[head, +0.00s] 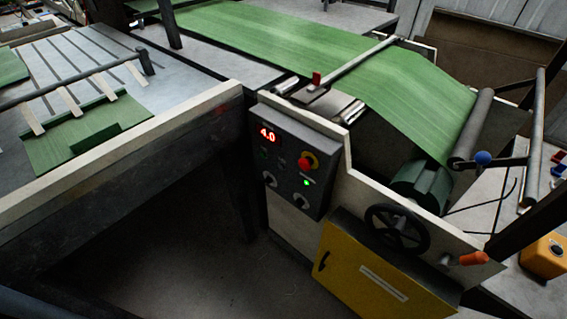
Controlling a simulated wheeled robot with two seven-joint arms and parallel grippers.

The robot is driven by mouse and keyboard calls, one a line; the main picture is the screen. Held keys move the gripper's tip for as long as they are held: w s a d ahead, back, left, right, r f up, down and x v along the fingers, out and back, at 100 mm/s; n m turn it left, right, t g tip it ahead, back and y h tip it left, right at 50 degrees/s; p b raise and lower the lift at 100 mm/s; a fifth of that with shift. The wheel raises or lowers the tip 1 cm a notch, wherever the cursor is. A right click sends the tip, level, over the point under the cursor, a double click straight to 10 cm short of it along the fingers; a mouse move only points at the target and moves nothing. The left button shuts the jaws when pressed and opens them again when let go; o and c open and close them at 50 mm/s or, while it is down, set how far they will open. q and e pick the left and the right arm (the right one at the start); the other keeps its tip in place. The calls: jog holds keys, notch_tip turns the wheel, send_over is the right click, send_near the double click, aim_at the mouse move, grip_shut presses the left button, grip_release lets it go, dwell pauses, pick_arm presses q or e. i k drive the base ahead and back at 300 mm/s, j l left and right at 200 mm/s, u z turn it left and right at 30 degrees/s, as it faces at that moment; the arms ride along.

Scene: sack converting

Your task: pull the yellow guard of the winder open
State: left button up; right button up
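The yellow guard (345,275) is a flat panel on the front of the winder (295,228), low and right of centre. It looks closed against the machine front; its lower edge runs out of the picture. A dark handle (323,260) sits near its left edge, and a pale label strip crosses its middle. Neither of my grippers shows in the head view.
A control box (290,165) with a red display, a red button and a lit green lamp is left above the guard. Green web (420,95) runs down to a roll. A long table (110,150) stands left. Dark floor (230,265) is clear left of the guard.

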aim_at(370, 286)
jog(key=k+l+z, duration=0.15)
jog(key=z, duration=0.25)
jog(key=k+l+z, duration=0.1)
jog(key=l+z, duration=0.2)
jog(key=z, duration=0.15)
jog(key=u, duration=0.15)
